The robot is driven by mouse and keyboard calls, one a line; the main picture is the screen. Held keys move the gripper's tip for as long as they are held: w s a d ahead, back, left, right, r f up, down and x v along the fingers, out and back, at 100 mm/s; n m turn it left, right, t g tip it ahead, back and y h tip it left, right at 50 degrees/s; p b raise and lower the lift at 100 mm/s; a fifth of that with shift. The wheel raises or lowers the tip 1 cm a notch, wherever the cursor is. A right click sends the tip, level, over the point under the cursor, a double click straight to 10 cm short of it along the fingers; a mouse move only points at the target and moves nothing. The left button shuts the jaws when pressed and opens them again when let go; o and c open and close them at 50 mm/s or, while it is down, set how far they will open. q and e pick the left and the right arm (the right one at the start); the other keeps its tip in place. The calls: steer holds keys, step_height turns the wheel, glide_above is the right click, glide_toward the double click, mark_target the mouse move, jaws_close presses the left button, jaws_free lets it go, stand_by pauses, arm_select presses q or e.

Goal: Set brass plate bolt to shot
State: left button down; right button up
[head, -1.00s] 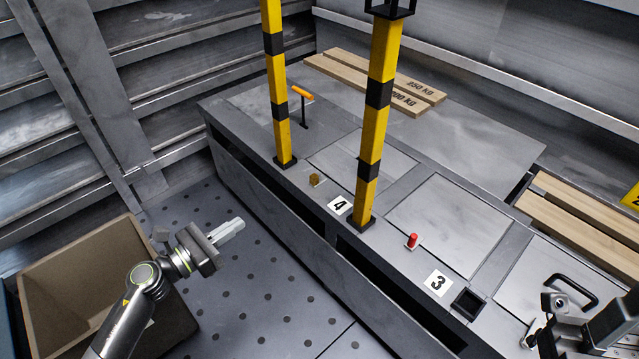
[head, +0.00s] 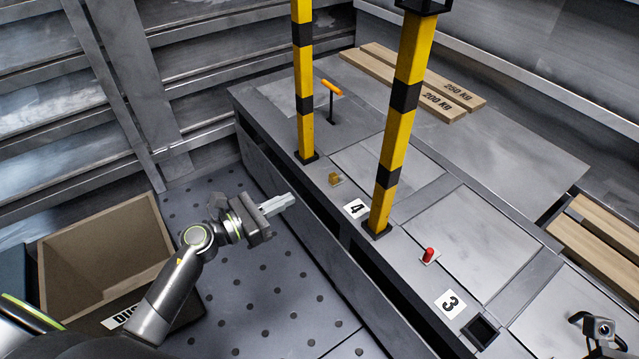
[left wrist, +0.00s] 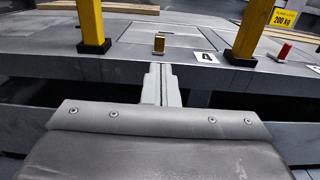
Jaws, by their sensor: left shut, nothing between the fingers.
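The brass plate bolt is a small brass-coloured block (head: 335,179) on the front edge of the grey bench, between the two yellow and black posts and left of the label 4. It also shows in the left wrist view (left wrist: 159,44), straight beyond my fingers. Whether it is shot cannot be told. My left gripper (head: 283,204) is shut and empty, in front of the bench and apart from the block; its fingers show in the left wrist view (left wrist: 160,84).
Two striped posts (head: 303,85) (head: 400,120) stand up from the bench front (head: 262,165). A red knob (head: 429,255) sits near label 3 (head: 450,304). An orange-handled lever (head: 332,88) stands behind. A brown bin (head: 100,262) is at the left. The perforated floor before the bench is clear.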

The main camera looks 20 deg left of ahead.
mark_target(330, 177)
arm_select(q)
steer(key=b+x, duration=0.1)
steer(key=x, duration=0.8)
steer(key=shift+w+d, duration=0.1)
steer(key=shift+w+d+b, duration=0.25)
steer(key=shift+w+b, duration=0.05)
steer(key=x, duration=0.3)
steer(key=shift+w+d, duration=0.1)
steer(key=shift+r, duration=0.1)
